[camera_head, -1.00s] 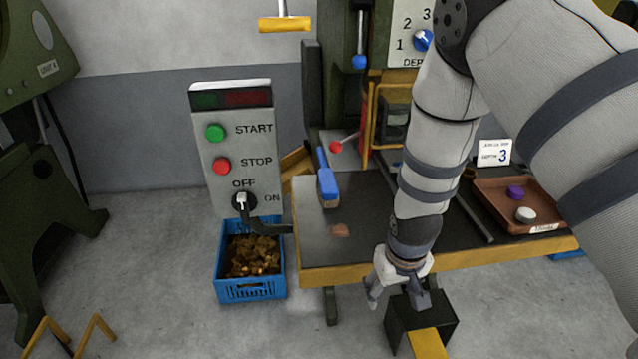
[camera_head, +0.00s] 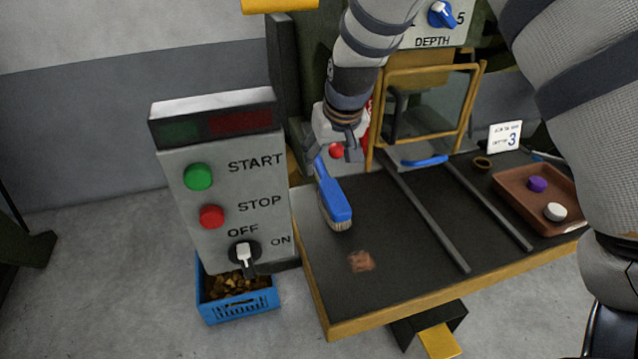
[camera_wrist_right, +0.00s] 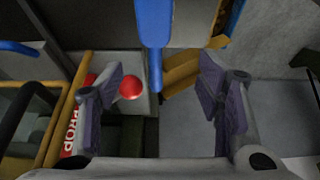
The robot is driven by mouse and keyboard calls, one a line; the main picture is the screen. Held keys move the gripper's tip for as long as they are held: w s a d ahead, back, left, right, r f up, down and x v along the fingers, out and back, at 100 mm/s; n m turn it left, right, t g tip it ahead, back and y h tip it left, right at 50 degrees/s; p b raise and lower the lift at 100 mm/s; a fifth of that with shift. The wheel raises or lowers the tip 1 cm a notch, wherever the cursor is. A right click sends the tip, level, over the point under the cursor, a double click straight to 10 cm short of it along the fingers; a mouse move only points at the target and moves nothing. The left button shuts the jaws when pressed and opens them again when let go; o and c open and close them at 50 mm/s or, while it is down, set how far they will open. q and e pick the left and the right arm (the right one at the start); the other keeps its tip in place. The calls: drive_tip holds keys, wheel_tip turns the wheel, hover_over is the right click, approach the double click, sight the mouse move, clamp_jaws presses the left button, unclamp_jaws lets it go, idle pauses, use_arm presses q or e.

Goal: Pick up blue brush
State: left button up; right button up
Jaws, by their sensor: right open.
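The blue brush (camera_head: 333,198) lies at the left edge of the dark machine table, its bristle end toward me and its handle pointing away. My right gripper (camera_head: 338,155) is above the handle's far end, which it partly hides. In the right wrist view the gripper (camera_wrist_right: 163,100) is open, and the blue handle (camera_wrist_right: 154,35) reaches down from the top edge toward the gap between the fingers. The fingers look apart from the handle. My left gripper is not in view.
A control panel (camera_head: 215,165) stands left of the table (camera_head: 420,285), above a blue crate (camera_head: 238,305) of scrap. A red ball knob (camera_wrist_right: 131,88) is close to one finger. A framed guard (camera_head: 428,105) and a brown tray (camera_head: 518,205) are to the right.

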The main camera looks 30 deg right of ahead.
sight(329, 184)
drive_tip(key=x, duration=0.3)
drive_tip(key=s+x, duration=0.1)
drive_tip(key=x, duration=0.2)
drive_tip(key=s+b+x, duration=0.1)
drive_tip(key=x, duration=0.2)
drive_tip(key=shift+d+f, duration=0.15)
drive_tip(key=shift+f, duration=0.4)
drive_tip(key=shift+w+f, duration=0.2)
drive_tip(key=shift+f, duration=0.05)
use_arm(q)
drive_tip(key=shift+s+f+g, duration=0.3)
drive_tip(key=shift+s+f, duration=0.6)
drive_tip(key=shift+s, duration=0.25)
use_arm(e)
drive_tip(key=shift+w+r, duration=0.1)
drive_tip(key=shift+r, duration=0.05)
drive_tip(key=c, duration=1.4)
